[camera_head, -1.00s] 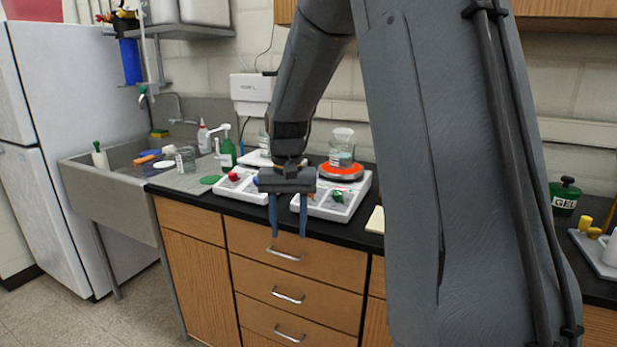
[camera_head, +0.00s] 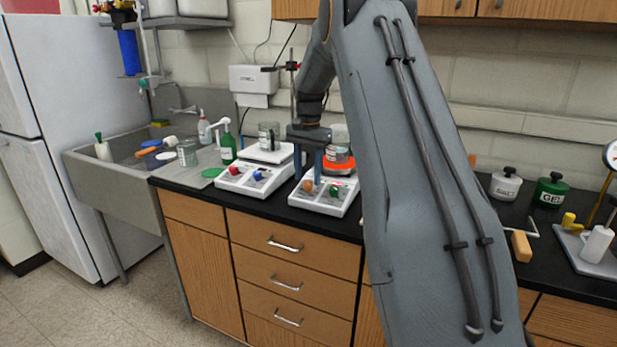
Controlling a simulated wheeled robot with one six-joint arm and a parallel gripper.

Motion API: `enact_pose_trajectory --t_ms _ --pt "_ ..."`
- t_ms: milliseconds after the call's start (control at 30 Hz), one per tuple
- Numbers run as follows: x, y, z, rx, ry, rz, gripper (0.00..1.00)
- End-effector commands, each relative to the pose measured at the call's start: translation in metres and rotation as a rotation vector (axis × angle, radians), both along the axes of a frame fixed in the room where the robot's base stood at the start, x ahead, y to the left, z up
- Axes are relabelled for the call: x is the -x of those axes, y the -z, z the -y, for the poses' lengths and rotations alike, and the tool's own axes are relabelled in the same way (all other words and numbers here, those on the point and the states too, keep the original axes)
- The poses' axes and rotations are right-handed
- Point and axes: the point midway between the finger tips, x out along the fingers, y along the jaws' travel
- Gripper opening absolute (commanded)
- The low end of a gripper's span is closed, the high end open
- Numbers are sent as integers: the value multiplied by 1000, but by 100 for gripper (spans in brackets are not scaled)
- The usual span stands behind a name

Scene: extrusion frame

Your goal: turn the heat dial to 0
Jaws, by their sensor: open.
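A white hotplate unit (camera_head: 326,205) stands on the black counter, with an orange dial (camera_head: 307,185) and a green dial (camera_head: 333,190) on its sloped front. Its round top (camera_head: 341,168) is orange-red and bears a glass vessel (camera_head: 337,154). A second white unit (camera_head: 247,185) to its left has a red dial (camera_head: 234,170) and a blue dial (camera_head: 258,175). I cannot read which dial is for heat. My gripper (camera_head: 308,179) points down, open, its blue fingertips at the orange dial, one on either side in the picture. Whether they touch it I cannot tell.
A green bottle (camera_head: 228,149) and a sink (camera_head: 125,168) lie to the left. A beaker (camera_head: 269,136) stands on the left unit. White and green jars (camera_head: 550,190) and a grey tray (camera_head: 590,255) are at right. My arm hides the counter's middle.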

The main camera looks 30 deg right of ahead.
Motion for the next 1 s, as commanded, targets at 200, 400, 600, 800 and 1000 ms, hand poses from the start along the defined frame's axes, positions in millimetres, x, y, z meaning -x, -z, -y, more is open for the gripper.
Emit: enact_pose_trajectory --t_ms 200,400,600,800,1000 --pt "0 20 -1 0 -1 -1 43" --pt "0 23 -1 0 -1 1 43" --pt "0 23 -1 0 -1 0 28" --pt "0 23 -1 1 -1 1 2" --pt "-1 22 -1 3 -20 -2 2"
